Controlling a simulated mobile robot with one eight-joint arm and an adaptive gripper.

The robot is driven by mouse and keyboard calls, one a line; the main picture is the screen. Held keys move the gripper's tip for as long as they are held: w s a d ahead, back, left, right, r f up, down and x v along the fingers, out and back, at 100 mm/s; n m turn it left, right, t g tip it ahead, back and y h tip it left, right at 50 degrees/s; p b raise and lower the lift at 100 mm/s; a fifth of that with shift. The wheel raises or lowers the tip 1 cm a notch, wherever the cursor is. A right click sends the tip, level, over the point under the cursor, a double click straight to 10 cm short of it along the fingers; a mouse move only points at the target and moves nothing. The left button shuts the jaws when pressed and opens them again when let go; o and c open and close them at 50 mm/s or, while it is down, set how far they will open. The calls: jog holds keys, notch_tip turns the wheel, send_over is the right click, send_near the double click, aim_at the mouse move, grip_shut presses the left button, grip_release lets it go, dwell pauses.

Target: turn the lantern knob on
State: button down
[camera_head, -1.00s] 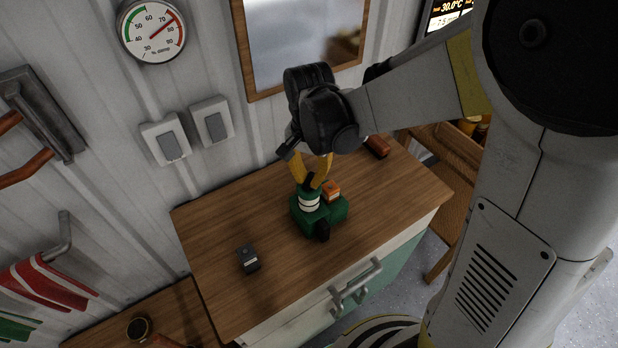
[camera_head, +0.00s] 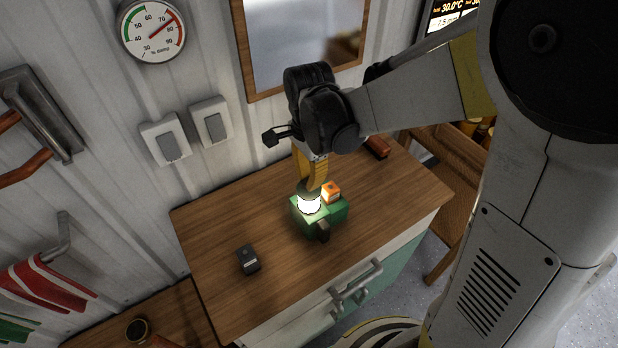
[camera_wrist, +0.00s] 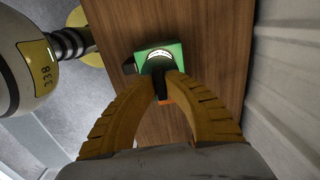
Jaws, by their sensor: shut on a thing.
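The green lantern (camera_head: 335,209) stands on the wooden counter top, and its white lamp band (camera_head: 309,203) glows brightly. In the wrist view the lantern (camera_wrist: 176,49) is seen from above, with a lit white arc beside its dark top. My gripper (camera_head: 316,184) comes down on the lantern from above. Its yellow fingers are closed on the dark knob (camera_wrist: 159,82) on top of the lantern. The fingertips hide part of the knob. An orange block (camera_head: 331,192) sits at the lantern's back right, close to the fingers.
A small dark box (camera_head: 248,259) lies on the wooden counter (camera_head: 215,235) left of the lantern. A reddish-brown cylinder (camera_head: 377,146) lies at the back right. Two wall switches (camera_head: 172,147), a gauge (camera_head: 152,31) and a framed mirror (camera_head: 300,45) are behind. The counter's left part is mostly clear.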

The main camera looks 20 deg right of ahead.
dwell(0.4)
jog(key=c, duration=1.5)
grip_release()
jog(key=shift+o, duration=0.2)
notch_tip(320, 180, up, 12)
jog(key=s+d+f+n+t+b, duration=0.6)
jog(key=s+n, duration=0.4)
jog(key=n, duration=0.4)
jog(key=shift+s+d+f+t+b, duration=0.15)
jog(key=shift+s+f+t+b, duration=0.2)
jog(key=shift+f+t, duration=0.3)
